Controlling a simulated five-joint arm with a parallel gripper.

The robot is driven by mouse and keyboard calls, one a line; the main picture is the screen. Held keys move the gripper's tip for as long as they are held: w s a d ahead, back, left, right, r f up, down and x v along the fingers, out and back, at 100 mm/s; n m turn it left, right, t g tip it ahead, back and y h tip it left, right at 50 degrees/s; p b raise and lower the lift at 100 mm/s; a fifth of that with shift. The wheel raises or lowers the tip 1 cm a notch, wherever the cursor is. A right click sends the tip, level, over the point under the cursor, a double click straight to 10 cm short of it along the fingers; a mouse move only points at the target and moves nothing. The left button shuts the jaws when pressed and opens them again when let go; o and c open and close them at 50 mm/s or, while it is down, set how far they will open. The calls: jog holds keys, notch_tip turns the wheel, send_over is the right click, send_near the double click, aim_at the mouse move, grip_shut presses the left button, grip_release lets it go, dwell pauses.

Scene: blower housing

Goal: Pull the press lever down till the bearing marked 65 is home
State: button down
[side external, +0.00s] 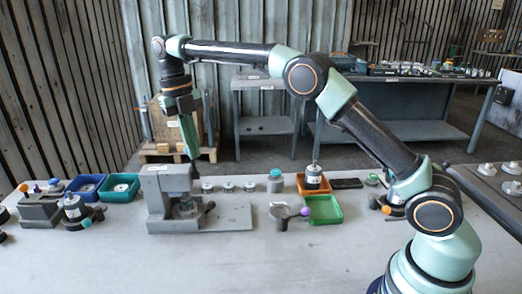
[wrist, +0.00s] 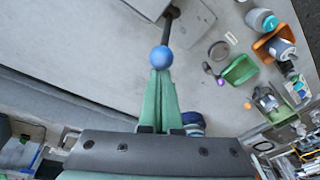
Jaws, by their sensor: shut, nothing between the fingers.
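The grey press (side external: 170,190) stands on a flat base plate on the table, left of the middle in the side view. In the wrist view its lever shows as a dark rod (wrist: 170,28) ending in a blue ball knob (wrist: 161,58). My gripper (wrist: 161,72) is shut, its green fingertips at the near side of the knob; I cannot tell whether they touch it. In the side view my gripper (side external: 192,157) points down at the top of the press, and the knob cannot be made out. A round part (side external: 185,208) sits in the press opening; no 65 mark is readable.
Right of the press are several small grey rings (side external: 228,187), a teal-capped jar (side external: 275,181), an orange tray (side external: 313,184) holding a part, and a green tray (side external: 323,209). Blue (side external: 86,187) and teal (side external: 120,188) trays lie left.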

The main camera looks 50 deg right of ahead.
jog(key=shift+w+d+r, duration=0.25)
jog(key=shift+w+d, duration=0.25)
jog(key=shift+d, duration=0.05)
jog(key=shift+w+d+r, duration=0.2)
jog(key=shift+w+d, duration=0.3)
jog(key=shift+d, duration=0.05)
jog(key=shift+a, duration=0.1)
jog(key=shift+s+a+f, duration=0.35)
jog(key=shift+s+a, duration=0.05)
jog(key=shift+s, duration=0.1)
jog(key=shift+w, duration=0.1)
